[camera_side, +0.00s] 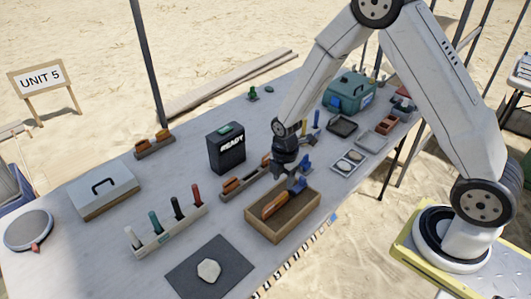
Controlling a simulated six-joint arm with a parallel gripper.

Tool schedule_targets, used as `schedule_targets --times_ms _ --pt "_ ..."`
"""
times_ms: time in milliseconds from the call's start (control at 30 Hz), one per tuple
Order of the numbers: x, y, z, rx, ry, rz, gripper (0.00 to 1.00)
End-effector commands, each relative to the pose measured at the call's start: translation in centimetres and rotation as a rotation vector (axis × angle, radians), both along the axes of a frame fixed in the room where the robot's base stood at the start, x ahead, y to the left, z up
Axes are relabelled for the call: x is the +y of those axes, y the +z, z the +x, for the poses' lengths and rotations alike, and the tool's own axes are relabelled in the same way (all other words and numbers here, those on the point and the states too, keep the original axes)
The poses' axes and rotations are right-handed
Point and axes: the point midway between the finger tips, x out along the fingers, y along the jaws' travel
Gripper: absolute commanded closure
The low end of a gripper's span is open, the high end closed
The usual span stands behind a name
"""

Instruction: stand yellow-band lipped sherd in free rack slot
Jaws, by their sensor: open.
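A black READY box (227,155) stands behind the rack. Another rack (155,151) with orange pieces is farther back. Trays lie right.

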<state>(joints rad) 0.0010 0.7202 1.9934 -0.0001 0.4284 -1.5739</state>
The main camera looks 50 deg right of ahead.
Motion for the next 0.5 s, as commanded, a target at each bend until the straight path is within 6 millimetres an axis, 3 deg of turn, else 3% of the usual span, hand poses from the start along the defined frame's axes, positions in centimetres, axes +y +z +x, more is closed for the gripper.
schedule_targets --times_ms 233,500 --pt "0.0 -1.7 0.0 0.001 -0.001 0.0 0.44" --pt "0.0 -2.1 0.0 0.0 -0.002 0.0 0.44"
